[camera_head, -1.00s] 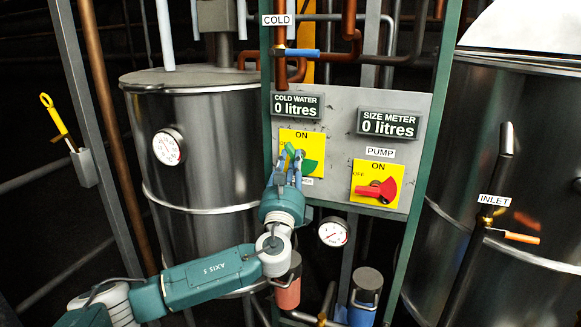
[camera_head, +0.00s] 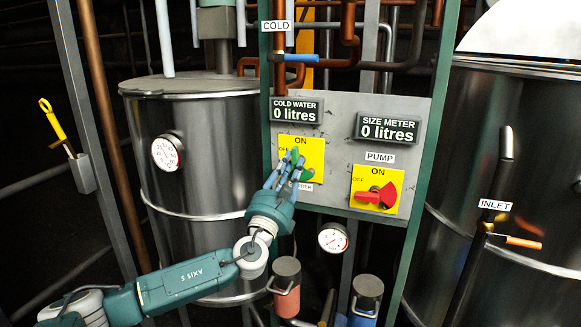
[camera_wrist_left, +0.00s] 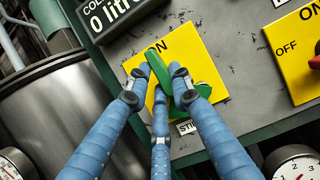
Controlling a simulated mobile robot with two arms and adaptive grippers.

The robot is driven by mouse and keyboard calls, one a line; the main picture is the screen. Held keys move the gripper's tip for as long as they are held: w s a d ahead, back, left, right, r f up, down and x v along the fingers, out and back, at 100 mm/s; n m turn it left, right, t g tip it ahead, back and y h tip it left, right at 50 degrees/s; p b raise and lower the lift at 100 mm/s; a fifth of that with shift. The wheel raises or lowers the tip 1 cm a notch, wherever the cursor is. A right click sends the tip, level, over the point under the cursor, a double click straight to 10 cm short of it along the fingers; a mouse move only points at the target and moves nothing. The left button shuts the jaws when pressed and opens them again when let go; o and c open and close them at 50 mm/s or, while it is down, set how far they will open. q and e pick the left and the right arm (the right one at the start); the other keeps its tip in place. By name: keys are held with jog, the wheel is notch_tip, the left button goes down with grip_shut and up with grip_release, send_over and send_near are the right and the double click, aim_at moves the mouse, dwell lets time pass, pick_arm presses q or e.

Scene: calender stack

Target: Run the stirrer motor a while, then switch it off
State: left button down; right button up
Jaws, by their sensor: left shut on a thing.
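The stirrer switch is a green handle (camera_head: 295,156) on a yellow plate (camera_head: 316,150) marked ON and OFF, at the left of the grey panel. Its label below is partly hidden by my fingers. My left gripper (camera_head: 289,168) comes up from the lower left and is shut on this handle. In the left wrist view, the blue fingers (camera_wrist_left: 160,90) close around the green handle (camera_wrist_left: 159,75), whose end points roughly toward ON. The stirred tank (camera_head: 195,185) stands behind to the left; its inside is hidden. My right gripper is not in view.
The red pump switch (camera_head: 376,195) sits right of the stirrer switch, its handle pointing toward OFF. A pressure gauge (camera_head: 333,239) and red and blue containers (camera_head: 286,300) (camera_head: 364,308) are below the panel. A green post (camera_head: 425,165) borders the panel.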

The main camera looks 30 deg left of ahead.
pick_arm(q)
jog(key=shift+d, duration=0.1)
jog(key=c, duration=1.5)
grip_release()
jog(key=v, duration=1.2)
dwell(4.8)
